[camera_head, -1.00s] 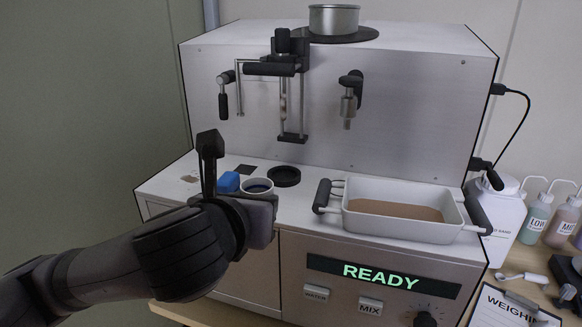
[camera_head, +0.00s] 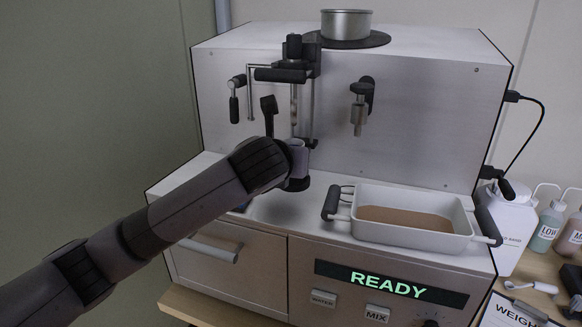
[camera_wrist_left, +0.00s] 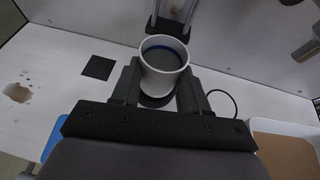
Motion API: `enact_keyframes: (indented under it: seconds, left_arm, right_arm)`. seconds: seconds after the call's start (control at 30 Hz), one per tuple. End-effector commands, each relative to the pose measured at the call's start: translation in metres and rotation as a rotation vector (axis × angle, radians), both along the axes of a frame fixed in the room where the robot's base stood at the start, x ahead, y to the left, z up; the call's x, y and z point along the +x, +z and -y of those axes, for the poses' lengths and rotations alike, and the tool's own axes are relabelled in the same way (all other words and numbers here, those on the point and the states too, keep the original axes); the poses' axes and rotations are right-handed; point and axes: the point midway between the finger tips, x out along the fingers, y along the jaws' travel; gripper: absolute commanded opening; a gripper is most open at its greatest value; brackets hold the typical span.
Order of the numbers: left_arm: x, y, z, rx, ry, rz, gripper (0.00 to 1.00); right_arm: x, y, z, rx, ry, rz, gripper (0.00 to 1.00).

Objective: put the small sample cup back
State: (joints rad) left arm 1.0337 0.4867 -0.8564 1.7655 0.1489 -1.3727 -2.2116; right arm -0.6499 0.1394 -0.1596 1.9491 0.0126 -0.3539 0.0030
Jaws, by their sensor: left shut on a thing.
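The small sample cup is white with a dark blue-grey inside. In the left wrist view the cup (camera_wrist_left: 163,82) sits upright between the two fingers of my left gripper (camera_wrist_left: 158,92). In the head view the cup (camera_head: 298,158) shows at the end of my left gripper (camera_head: 285,150), mostly hidden by it. The gripper is shut on the cup. A round black holder (camera_head: 297,185) on the analyser's counter lies just below the cup. In the wrist view the cup largely covers it, so I cannot tell whether they touch. My right gripper is not in view.
The stirrer column (camera_head: 293,95) stands close behind the cup. A white tray (camera_head: 410,242) of brown soil is to the right. A black square (camera_wrist_left: 98,67), a brown stain (camera_wrist_left: 17,95) and a blue object (camera_wrist_left: 52,133) are to the left.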

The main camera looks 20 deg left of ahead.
Motion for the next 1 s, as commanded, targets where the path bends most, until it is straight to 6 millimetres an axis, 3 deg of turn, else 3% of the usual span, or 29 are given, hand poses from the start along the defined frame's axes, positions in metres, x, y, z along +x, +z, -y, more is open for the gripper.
enact_keyframes:
  seconds: [0.27,0.5,0.87,0.9,0.97,1.0]
  left_arm:
    - [0.015,-0.003,-0.002,0.0,0.0,0.0,0.12]
    - [0.015,-0.034,-0.001,0.0,-0.001,-0.002,0.12]
    - [0.015,-0.037,-0.002,0.001,0.0,0.0,0.12]
    - [0.015,-0.038,-0.002,0.001,0.001,0.0,0.47]
    - [0.015,-0.038,-0.002,0.0,0.0,0.001,0.67]
    - [0.015,-0.038,-0.002,0.0,0.0,0.001,0.69]
  right_arm:
    - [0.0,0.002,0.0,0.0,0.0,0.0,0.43]
    - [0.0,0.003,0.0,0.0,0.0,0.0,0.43]
    - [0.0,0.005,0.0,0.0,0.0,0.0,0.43]
    - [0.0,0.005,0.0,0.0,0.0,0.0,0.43]
    - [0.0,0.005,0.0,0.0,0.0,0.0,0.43]
    - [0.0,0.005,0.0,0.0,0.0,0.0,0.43]
